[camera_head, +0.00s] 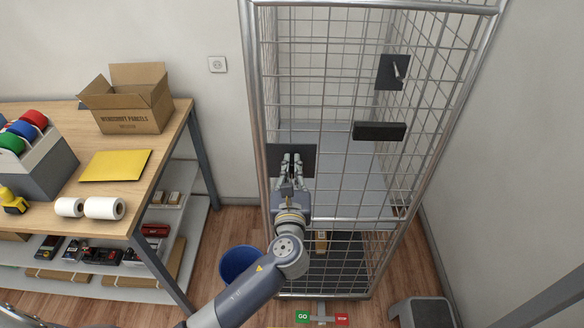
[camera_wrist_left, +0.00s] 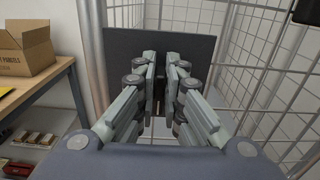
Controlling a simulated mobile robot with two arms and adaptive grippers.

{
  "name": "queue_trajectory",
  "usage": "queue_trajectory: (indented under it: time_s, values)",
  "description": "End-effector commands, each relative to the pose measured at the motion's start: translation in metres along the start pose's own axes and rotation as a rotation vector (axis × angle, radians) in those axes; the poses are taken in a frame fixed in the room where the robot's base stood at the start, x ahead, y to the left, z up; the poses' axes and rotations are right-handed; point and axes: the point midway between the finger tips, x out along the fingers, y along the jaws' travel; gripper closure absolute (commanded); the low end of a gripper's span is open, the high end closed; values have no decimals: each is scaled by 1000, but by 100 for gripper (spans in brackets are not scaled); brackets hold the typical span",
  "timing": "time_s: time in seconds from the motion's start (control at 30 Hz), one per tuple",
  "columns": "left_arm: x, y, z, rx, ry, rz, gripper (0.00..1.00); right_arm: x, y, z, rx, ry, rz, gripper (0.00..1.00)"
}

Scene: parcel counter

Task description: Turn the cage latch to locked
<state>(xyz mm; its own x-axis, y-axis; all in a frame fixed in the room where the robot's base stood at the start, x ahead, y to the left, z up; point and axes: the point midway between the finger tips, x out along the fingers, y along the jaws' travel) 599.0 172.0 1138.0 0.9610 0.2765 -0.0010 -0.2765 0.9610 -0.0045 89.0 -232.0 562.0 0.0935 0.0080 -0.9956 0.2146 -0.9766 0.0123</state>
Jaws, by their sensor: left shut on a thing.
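The wire cage (camera_head: 335,218) stands in the middle of the head view. A dark latch plate (camera_head: 309,157) sits at the left of its front; it also fills the upper middle of the left wrist view (camera_wrist_left: 160,38). My left gripper (camera_head: 292,158) is in front of this plate with its fingers pointing at it. In the left wrist view the fingers (camera_wrist_left: 167,85) are close together on a thin dark part at the plate, probably the latch handle. The fingers mostly hide it, so I cannot tell its angle. My right gripper is not in view.
A second dark plate (camera_head: 384,72) with a small lever and a black block (camera_head: 379,131) are on the cage further right. A wooden bench (camera_head: 60,112) with an open carton (camera_head: 130,112) stands left. A blue bin (camera_head: 238,262) is beside the cage; a grey step (camera_head: 425,312) stands lower right.

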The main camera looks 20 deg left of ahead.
Motion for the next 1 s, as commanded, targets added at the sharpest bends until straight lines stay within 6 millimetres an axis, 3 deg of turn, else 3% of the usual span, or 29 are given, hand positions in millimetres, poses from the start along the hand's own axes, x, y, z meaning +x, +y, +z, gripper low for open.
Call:
queue_trajectory:
  time_s: [0.37, 1.0]
  values:
    - [0, 3, -1, -167, -1, 0, 100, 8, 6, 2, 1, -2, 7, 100]
    - [0, 13, -7, -763, -2, 0, 100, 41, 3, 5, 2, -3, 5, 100]
